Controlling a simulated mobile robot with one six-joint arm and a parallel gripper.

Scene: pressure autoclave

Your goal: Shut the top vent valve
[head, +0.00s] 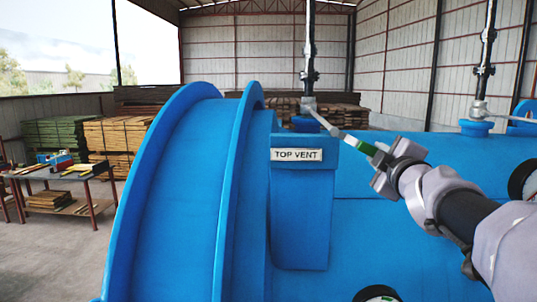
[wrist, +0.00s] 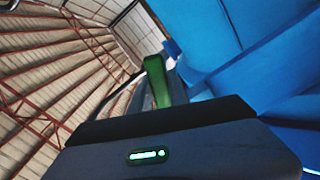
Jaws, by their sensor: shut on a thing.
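The top vent valve (head: 308,104) sits on top of the blue autoclave, at the foot of a vertical pipe. Its thin grey lever slopes right and down to a green handle (head: 361,146), which also shows in the wrist view (wrist: 158,84). My gripper (head: 379,154) comes in from the right and is shut on the handle's outer end. The fingertips are small in the head view, and my gripper's dark body hides part of the handle in the wrist view. A white "TOP VENT" label (head: 297,155) is on the blue block below the valve.
The blue autoclave shell (head: 180,200) with its raised rims fills the middle. A second valve (head: 478,112) with a vertical pipe stands at the right. A workbench (head: 62,174) and timber stacks (head: 118,142) are behind at left, with open floor near them.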

